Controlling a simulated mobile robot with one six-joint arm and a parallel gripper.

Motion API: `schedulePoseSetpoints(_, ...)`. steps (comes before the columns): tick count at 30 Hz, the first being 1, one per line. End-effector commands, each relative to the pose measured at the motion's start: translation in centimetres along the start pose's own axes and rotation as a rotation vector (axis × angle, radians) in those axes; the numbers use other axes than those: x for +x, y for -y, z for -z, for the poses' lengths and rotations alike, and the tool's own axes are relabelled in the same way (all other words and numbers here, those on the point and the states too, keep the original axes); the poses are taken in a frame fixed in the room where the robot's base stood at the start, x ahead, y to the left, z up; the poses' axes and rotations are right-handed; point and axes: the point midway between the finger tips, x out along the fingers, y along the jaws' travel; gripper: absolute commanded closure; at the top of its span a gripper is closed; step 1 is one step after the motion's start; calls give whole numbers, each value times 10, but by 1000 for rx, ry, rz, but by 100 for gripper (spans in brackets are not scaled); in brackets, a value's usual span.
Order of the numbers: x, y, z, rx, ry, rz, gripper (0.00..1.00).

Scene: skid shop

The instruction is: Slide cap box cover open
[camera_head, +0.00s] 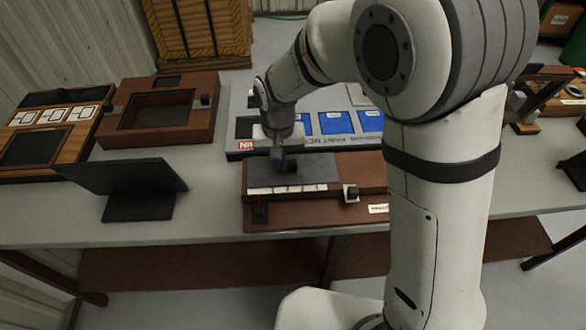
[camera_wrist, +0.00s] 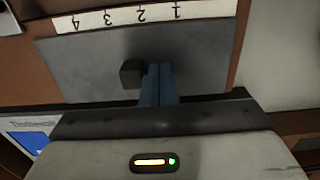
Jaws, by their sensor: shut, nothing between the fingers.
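The cap box (camera_head: 300,214) is a reddish-brown wooden box near the table's front edge. Its flat grey cover (camera_head: 316,175) lies on top and also fills the middle of the wrist view (camera_wrist: 80,65). A small black knob (camera_head: 293,166) stands on the cover; it shows in the wrist view too (camera_wrist: 131,74). My gripper (camera_head: 278,164) points down over the cover with its blue fingers (camera_wrist: 158,75) shut together and empty. The fingers are right beside the knob, not around it; I cannot tell whether they touch it. A white strip numbered 1 to 4 (camera_wrist: 140,14) runs along the cover's edge.
A tray with blue panels (camera_head: 334,122) lies behind the box. A black stand (camera_head: 125,185) is to the left, with a brown frame box (camera_head: 160,108) and a wooden panel (camera_head: 50,130) beyond. Bare grey table (camera_head: 210,200) lies between stand and box.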

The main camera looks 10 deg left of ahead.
Motion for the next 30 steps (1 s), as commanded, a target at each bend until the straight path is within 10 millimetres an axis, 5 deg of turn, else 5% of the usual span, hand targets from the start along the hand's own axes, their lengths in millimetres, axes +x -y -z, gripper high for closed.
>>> schedulePoseSetpoints(30,1,-14,0,1,1,0,100)
